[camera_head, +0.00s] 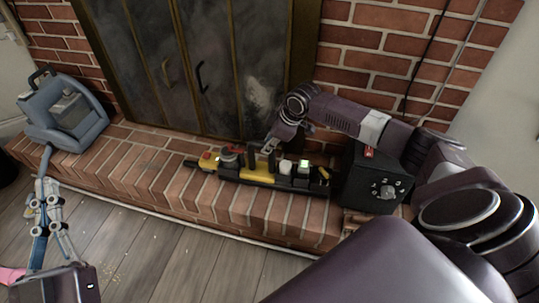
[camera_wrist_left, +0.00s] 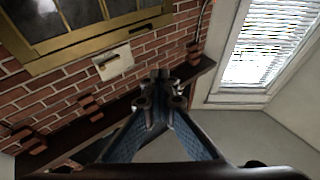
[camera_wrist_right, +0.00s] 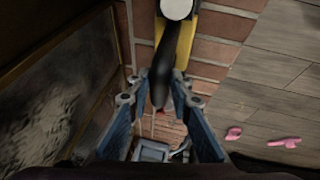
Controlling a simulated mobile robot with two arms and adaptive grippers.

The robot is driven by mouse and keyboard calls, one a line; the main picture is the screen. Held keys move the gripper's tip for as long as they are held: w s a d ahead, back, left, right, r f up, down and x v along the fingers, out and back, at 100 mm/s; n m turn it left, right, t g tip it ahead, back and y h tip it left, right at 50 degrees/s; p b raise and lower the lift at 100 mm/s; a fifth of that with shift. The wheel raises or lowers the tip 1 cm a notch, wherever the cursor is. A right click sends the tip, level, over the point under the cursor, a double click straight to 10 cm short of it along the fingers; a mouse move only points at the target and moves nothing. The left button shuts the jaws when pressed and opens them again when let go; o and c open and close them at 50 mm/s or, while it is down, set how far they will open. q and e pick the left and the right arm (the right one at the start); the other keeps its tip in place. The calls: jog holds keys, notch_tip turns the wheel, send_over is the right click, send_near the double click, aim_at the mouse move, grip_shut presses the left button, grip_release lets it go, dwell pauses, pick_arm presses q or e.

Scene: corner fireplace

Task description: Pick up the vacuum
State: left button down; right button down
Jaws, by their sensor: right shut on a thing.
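A blue-grey machine with a black top handle, which looks like the vacuum (camera_head: 64,112), stands at the left end of the brick hearth. It also shows in the right wrist view, low between the fingers (camera_wrist_right: 152,152). My left gripper (camera_head: 47,182) is in front of and below it, apart from it; its fingertips come together with nothing seen between them (camera_wrist_left: 161,90). My right gripper (camera_head: 272,141) is over the long yellow-and-black tool holder (camera_head: 243,172) mid-hearth. Its fingers (camera_wrist_right: 158,88) are shut on a dark upright handle (camera_wrist_right: 166,60) there.
A black box with knobs (camera_head: 377,185) stands at the hearth's right end, close to my right arm. The fireplace doors (camera_head: 205,75) are behind the hearth. Pink pieces (camera_wrist_right: 284,142) lie on the wooden floor (camera_head: 150,262), which is otherwise mostly clear.

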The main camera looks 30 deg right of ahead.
jog(key=shift+w+r, duration=0.1)
jog(key=shift+r, duration=0.15)
